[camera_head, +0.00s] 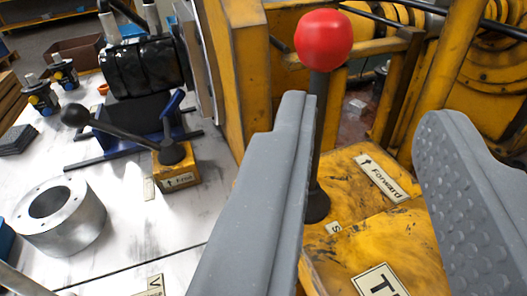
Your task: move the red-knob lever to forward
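The red-knob lever stands close to upright on a worn yellow housing (345,165), with its red ball knob (323,40) at the top of a dark shaft (322,130). A "Forward" label (381,178) with an arrow lies on the housing to the right of the lever's base. A label starting with "S" (333,228) is partly hidden beside the base. My gripper (368,112) is open, its grey fingers wide apart. The shaft shows just right of the left finger's tip, within the gap in the picture. I cannot tell whether they touch.
A black-knob lever (120,135) on a small yellow block (176,170) stands on the white table (140,245) at left. A metal ring (60,215) and a black motor (143,67) are also there. Yellow machine frames (240,75) rise behind the red-knob lever.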

